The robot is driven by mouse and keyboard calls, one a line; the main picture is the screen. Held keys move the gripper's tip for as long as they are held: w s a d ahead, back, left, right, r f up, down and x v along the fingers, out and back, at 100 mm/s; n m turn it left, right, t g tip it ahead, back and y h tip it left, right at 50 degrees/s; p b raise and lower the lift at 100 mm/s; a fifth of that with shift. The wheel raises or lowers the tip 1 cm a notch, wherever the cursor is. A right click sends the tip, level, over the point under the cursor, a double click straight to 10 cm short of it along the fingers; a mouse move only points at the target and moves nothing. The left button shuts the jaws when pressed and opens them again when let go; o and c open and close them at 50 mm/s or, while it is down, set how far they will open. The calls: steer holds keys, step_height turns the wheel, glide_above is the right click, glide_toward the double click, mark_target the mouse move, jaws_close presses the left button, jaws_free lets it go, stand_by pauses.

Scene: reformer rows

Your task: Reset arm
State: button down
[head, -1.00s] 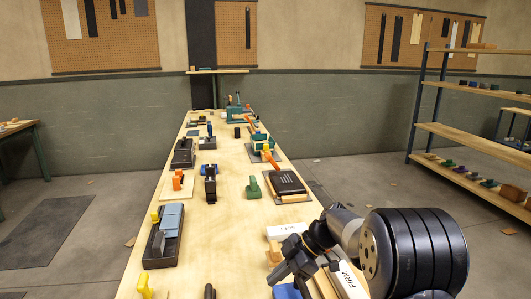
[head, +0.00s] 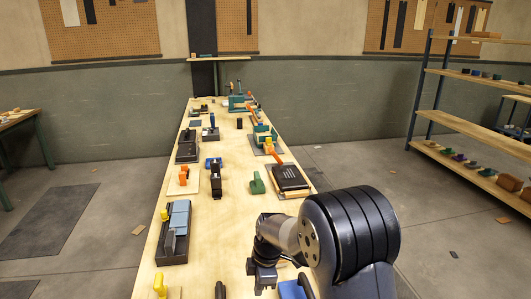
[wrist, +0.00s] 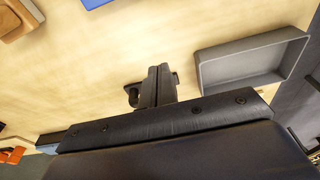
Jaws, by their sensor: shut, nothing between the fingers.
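My gripper (head: 262,281) hangs over the near part of the long wooden table (head: 234,220), with my arm folded behind it at the right. In the wrist view its two fingers (wrist: 157,84) are together, with nothing held. A small dark piece shows just left of the fingers there, partly hidden by them. The surface below the gripper is pale wood.
A grey tray (wrist: 250,62) lies right of the fingers in the wrist view. A blue item (head: 291,290) is beside the gripper. A dark tray with grey blocks (head: 174,235), a green piece (head: 257,184) and a black box (head: 289,177) stand further along. Shelves (head: 470,128) stand right.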

steer(key=shift+s+a+f+t+h+p, duration=0.1)
steer(key=shift+a+f+t+h+p, duration=0.15)
steer(key=shift+a+f+h, duration=0.5)
steer(key=shift+s+a+f+t+h+p, duration=0.2)
steer(key=shift+a+f+h, duration=0.25)
steer(key=shift+h, duration=0.5)
steer(key=shift+w, duration=0.1)
